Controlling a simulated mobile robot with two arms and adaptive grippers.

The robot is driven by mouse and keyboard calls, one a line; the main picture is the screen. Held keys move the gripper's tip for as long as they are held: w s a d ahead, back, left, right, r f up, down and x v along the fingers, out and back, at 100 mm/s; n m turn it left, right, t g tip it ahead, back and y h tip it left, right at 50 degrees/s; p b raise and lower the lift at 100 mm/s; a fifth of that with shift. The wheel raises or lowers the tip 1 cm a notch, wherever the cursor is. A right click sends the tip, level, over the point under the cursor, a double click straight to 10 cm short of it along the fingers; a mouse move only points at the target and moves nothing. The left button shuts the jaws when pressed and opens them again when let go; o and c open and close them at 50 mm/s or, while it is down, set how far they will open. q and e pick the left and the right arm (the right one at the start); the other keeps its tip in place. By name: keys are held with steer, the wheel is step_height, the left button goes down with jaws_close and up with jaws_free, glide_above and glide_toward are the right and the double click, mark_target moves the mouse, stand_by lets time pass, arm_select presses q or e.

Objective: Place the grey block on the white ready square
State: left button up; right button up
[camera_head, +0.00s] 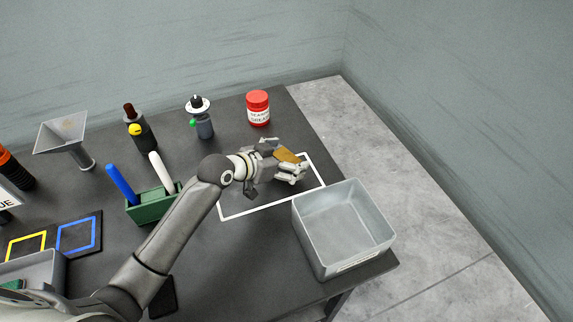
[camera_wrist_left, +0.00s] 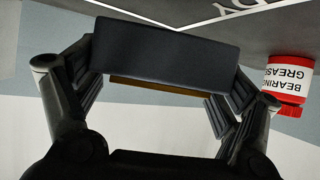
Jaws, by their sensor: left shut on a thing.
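My left gripper (camera_head: 286,158) is shut on a block, held over the far part of the white ready square (camera_head: 270,204), an outline on the dark table. In the left wrist view the block (camera_wrist_left: 165,52) shows a broad dark grey face with a thin brown strip along one edge, between both fingers of my left gripper (camera_wrist_left: 160,85). In the head view only a brown face of the block (camera_head: 288,155) shows. The gap between block and table is hard to tell. Part of the outline is hidden behind my arm and hand. My right gripper is not in view.
A grey bin (camera_head: 345,260) stands close by the square's right side. A red-lidded grease jar (camera_head: 258,109) stands behind it. A bottle (camera_head: 203,122), a green holder (camera_head: 140,211) and a funnel (camera_head: 64,139) stand left. The table's right edge is near.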

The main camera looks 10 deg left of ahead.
arm_select(q)
steer(key=shift+w+d+f, duration=0.1)
steer(key=shift+w+f, duration=0.15)
steer(key=shift+f+p, duration=0.45)
steer(key=shift+f, duration=1)
steer(key=shift+f, duration=0.15)
steer(key=o, duration=1.1)
steer(key=shift+s, duration=0.1)
steer(key=shift+o, duration=0.2)
steer(key=b+v, duration=0.1)
steer(key=v, duration=1.1)
